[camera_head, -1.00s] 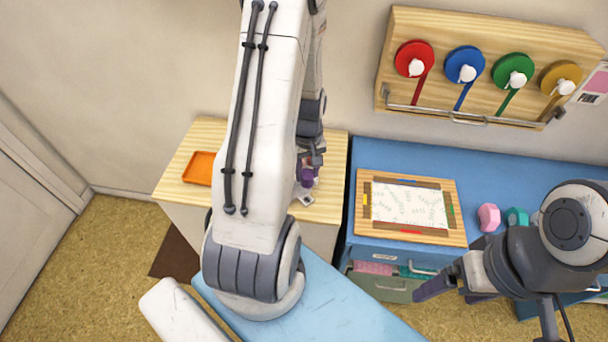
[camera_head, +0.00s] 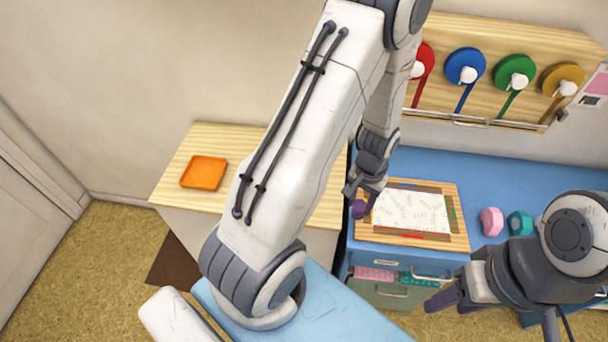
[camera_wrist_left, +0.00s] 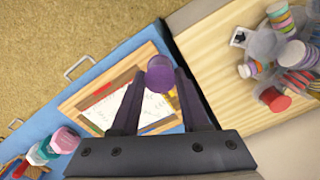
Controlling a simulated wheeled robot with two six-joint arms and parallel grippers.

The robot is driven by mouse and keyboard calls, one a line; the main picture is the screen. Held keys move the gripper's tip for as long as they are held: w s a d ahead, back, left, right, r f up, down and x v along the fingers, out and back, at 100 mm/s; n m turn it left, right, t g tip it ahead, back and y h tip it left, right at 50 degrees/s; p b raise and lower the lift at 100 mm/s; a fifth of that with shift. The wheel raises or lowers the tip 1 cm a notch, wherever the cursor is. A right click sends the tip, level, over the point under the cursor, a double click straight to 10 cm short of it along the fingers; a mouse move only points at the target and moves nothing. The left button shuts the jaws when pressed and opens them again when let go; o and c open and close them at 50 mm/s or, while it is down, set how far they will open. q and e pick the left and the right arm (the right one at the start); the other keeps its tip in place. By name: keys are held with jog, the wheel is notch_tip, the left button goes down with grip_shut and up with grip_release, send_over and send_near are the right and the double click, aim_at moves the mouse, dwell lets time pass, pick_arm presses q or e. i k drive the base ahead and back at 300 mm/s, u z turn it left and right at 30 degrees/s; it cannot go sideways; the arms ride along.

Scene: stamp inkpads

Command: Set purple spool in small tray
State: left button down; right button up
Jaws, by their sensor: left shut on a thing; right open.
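My left gripper (camera_head: 364,194) is shut on the purple spool (camera_head: 358,209) and holds it above the left edge of the wooden board with patterned paper. In the left wrist view, the purple spool (camera_wrist_left: 161,74) sits between the fingertips of the left gripper (camera_wrist_left: 160,88). A small orange tray (camera_head: 204,173) lies on the light wood cabinet top at the left, apart from the gripper, and looks empty. My right gripper (camera_head: 448,300) is open and empty in front of the blue cabinet at the lower right.
The wooden board (camera_head: 456,215) lies on the blue cabinet (camera_head: 480,165). A pink block (camera_head: 491,221) and a teal block (camera_head: 519,223) stand right of it. Several colored stacked pieces (camera_wrist_left: 285,50) stand on the wood cabinet (camera_wrist_left: 215,60). A rack of ribbon reels (camera_head: 540,40) hangs behind.

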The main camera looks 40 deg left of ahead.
aim_at(204, 174)
jog(key=z, duration=0.45)
jog(key=k, duration=1)
jog(key=u, duration=1)
jog(key=i, duration=1)
jog(key=u, duration=0.05)
